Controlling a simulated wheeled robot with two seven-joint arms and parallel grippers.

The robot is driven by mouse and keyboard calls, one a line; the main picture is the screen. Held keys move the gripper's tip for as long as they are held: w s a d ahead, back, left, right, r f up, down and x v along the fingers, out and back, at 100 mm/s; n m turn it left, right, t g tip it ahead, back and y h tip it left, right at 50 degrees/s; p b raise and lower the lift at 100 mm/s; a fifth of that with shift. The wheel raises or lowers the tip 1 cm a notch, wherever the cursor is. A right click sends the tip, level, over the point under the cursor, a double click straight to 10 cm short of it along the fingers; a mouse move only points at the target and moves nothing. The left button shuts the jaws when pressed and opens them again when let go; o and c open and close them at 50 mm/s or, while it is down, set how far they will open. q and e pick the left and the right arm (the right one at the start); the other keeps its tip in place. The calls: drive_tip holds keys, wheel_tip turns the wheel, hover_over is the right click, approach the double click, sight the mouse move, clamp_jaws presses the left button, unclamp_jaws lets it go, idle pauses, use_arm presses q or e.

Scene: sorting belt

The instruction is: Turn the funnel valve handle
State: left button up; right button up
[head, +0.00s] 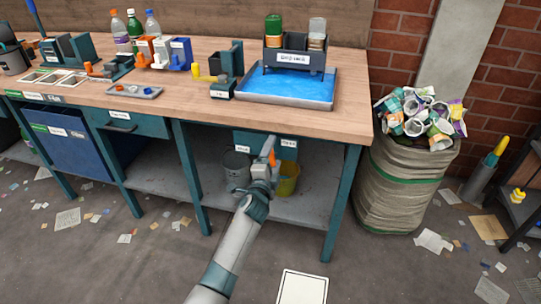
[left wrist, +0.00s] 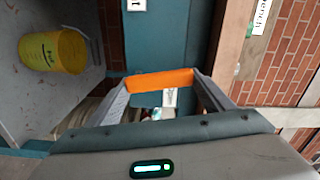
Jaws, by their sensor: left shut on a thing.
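An orange handle (head: 272,158) shows at the front of the bench, just below the teal panel under the worktop. My left gripper (head: 268,163) is at this handle, its arm reaching up from the bottom of the head view. In the left wrist view the orange handle (left wrist: 160,80) spans the gap between the two grey fingertips, and the left gripper is shut on it. The funnel and the valve body cannot be made out; my gripper and the panel may hide them. My right gripper is in neither view.
A yellow bucket (head: 287,180) and a grey bucket (head: 237,168) stand on the lower shelf behind my gripper. A blue-lined tray (head: 290,103) is on the worktop above. A full sack (head: 400,185) stands at right. Paper scraps litter the floor.

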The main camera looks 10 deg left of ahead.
use_arm(q)
drive_tip(key=shift+d+f+m, duration=0.1)
drive_tip(key=shift+d+m, duration=0.15)
drive_tip(key=shift+m, duration=0.35)
drive_tip(key=shift+d+m, duration=0.1)
drive_tip(key=shift+m, duration=0.4)
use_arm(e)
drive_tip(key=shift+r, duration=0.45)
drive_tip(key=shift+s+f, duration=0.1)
use_arm(q)
drive_tip(key=o, duration=1.5)
drive_tip(key=shift+s, duration=0.1)
drive_tip(key=s+p, duration=0.1)
drive_tip(key=s, duration=1.6)
drive_tip(key=shift+a, duration=0.25)
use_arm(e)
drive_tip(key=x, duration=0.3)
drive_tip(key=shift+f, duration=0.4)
